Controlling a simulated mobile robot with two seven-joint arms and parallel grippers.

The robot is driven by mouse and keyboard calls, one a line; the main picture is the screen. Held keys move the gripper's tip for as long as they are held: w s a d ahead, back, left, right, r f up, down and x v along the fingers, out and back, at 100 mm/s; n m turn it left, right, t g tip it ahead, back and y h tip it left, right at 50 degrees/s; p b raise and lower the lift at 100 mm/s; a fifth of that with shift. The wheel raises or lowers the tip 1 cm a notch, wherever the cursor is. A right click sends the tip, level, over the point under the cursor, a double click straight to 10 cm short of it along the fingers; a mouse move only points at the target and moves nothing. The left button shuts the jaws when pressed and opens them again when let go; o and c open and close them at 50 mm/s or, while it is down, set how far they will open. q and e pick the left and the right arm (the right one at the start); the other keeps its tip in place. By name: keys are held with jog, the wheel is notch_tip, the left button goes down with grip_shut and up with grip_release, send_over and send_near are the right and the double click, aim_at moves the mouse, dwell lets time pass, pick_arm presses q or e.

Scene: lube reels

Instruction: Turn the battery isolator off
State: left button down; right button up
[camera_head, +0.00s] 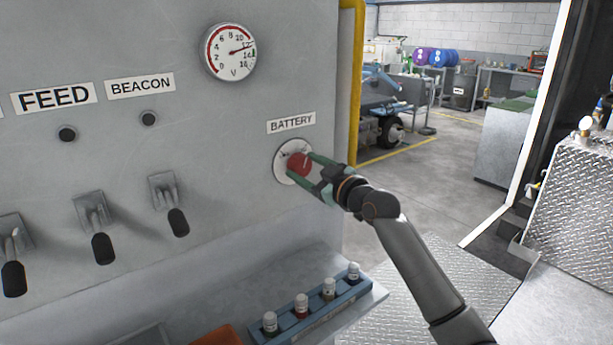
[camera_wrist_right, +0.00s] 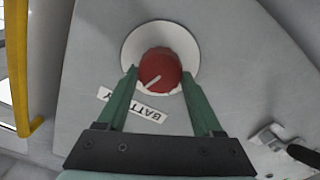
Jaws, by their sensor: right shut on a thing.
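The battery isolator is a red round knob (camera_head: 299,164) on a pale round plate (camera_head: 281,172), under the BATTERY label (camera_head: 291,123) on the grey panel. In the right wrist view the red knob (camera_wrist_right: 160,70) shows a white pointer line slanting across its lower part, on a white disc (camera_wrist_right: 135,45). My right gripper (camera_head: 303,165) has its green fingers on either side of the knob and is shut on it. The fingers hide parts of the plate. My left gripper is in neither view.
A round voltmeter (camera_head: 230,52) sits above left. Black-handled levers (camera_head: 178,222) stick out of the panel at left. A shelf below holds a blue rack (camera_head: 318,315) of small bottles. A yellow pipe (camera_head: 356,80) runs down the panel's right edge; open floor lies beyond.

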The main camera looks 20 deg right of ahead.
jog(key=shift+f+n, duration=0.1)
jog(key=shift+n, duration=0.9)
jog(key=n, duration=0.2)
jog(key=shift+n, duration=0.3)
jog(key=n+p, duration=0.2)
jog(key=n, duration=0.1)
jog(key=shift+a+n, duration=0.1)
jog(key=shift+n, duration=0.3)
jog(key=shift+f+n+p, duration=0.15)
jog(key=shift+n+p, duration=1.25)
jog(key=shift+n, duration=0.8)
jog(key=shift+s+f, duration=0.1)
jog(key=o, duration=1.4)
jog(key=shift+c, duration=0.2)
